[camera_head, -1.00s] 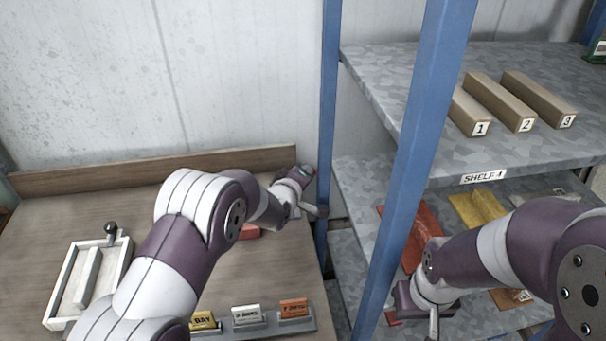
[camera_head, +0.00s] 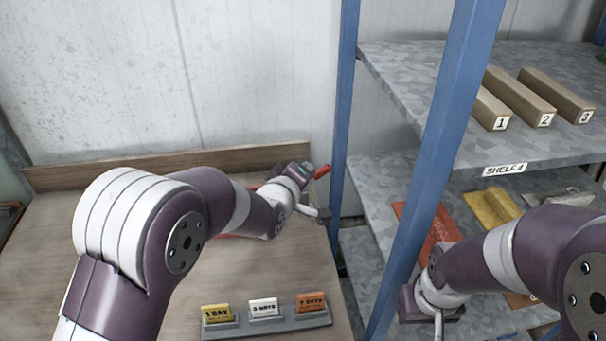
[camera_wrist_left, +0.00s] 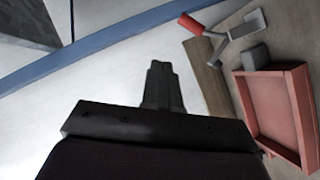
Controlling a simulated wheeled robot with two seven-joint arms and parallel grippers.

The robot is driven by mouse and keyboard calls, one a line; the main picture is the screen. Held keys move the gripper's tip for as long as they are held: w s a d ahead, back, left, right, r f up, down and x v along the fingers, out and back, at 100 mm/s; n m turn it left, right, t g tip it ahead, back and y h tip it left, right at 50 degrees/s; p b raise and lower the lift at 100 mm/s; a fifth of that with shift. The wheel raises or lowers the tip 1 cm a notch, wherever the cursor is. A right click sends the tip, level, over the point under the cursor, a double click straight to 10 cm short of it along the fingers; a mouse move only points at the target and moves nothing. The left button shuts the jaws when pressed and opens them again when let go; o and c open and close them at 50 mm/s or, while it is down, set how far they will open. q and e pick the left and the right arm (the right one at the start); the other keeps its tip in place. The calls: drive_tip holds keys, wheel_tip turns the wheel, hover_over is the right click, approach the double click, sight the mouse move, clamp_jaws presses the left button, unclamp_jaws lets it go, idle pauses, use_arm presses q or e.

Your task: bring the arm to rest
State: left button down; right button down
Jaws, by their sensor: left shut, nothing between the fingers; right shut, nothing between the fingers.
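My left gripper (camera_head: 322,214) is at the back right of the wooden bench, near the blue rack post. Its fingers are together and empty in the left wrist view (camera_wrist_left: 160,88). My left arm bends across the bench from the lower left. My right gripper (camera_head: 437,322) is shut in front of the lower shelf at the lower right, partly cut off by the frame edge. It holds nothing that I can see.
A red tray (camera_wrist_left: 275,110) and a red-handled tool (camera_wrist_left: 192,24) lie close beside the left gripper. A card holder (camera_head: 265,322) stands at the bench front. The blue post (camera_head: 345,110) and shelves (camera_head: 480,150) stand at right.

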use_arm(q)
drive_tip(key=s+a+f+m+g+y, duration=0.35)
drive_tip(key=s+a+f+g, duration=0.2)
drive_tip(key=s+a, duration=0.5)
drive_tip(key=s+a+f+m+g, duration=0.1)
drive_tip(key=s+g, duration=0.1)
drive_tip(key=s, duration=0.3)
drive_tip(key=s+a+f+m+g, duration=0.2)
drive_tip(key=s, duration=0.4)
drive_tip(key=s+a+f+m+g+y, duration=0.1)
drive_tip(key=s+a+m+g, duration=0.1)
drive_tip(key=s, duration=0.4)
drive_tip(key=shift+f+m+g, duration=0.25)
drive_tip(key=shift+f+g, duration=0.15)
drive_tip(key=shift+g, duration=0.05)
drive_tip(key=shift+s, duration=0.1)
